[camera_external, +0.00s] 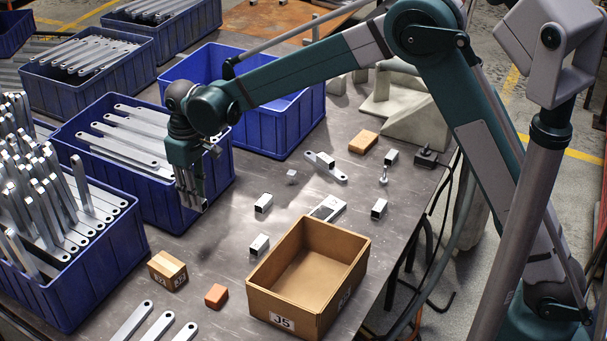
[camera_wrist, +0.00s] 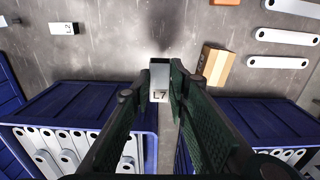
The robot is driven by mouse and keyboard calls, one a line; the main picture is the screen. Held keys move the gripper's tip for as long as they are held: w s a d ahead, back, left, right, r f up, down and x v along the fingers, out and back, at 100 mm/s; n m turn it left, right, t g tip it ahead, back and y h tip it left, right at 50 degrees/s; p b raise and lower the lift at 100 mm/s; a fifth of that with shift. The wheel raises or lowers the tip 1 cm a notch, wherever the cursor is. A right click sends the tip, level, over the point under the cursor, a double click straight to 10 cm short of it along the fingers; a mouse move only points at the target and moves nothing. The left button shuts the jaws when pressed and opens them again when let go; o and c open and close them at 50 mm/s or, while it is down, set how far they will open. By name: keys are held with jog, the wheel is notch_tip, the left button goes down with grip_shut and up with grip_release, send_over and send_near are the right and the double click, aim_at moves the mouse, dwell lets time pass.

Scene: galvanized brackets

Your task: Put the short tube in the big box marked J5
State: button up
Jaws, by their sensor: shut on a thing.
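My gripper (camera_external: 192,203) is shut on a short grey square tube marked L7 (camera_wrist: 160,78), which shows between its fingertips in the wrist view (camera_wrist: 160,90). In the external view the gripper points down beside the right end of a blue bin of flat bars, and the held tube is mostly hidden by the fingers. The big brown open box marked J5 (camera_external: 262,300) stands at the front right of the table, apart from my gripper. Its visible inside looks empty.
Other short tubes (camera_external: 264,203) lie loose mid-table, one marked L2 (camera_wrist: 64,28) in the wrist view. A small box (camera_external: 167,271) and an orange block (camera_external: 216,296) lie left of J5. Blue bins (camera_external: 82,279) line the left. Flat bars (camera_external: 158,328) lie at the front.

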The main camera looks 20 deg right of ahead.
jog(key=s+d+r, duration=0.1)
jog(key=s+d, duration=0.9)
jog(key=d, duration=0.1)
jog(key=b, duration=0.1)
send_over(311, 293)
notch_tip(311, 293, down, 6)
jog(key=shift+f, duration=0.15)
dwell(0.4)
jog(key=shift+f+b, duration=1)
jog(key=shift+f, duration=2.15)
jog(key=shift+f, duration=0.1)
jog(key=shift+f+b, duration=0.55)
jog(key=shift+f, duration=1.2)
jog(key=shift+f, duration=0.2)
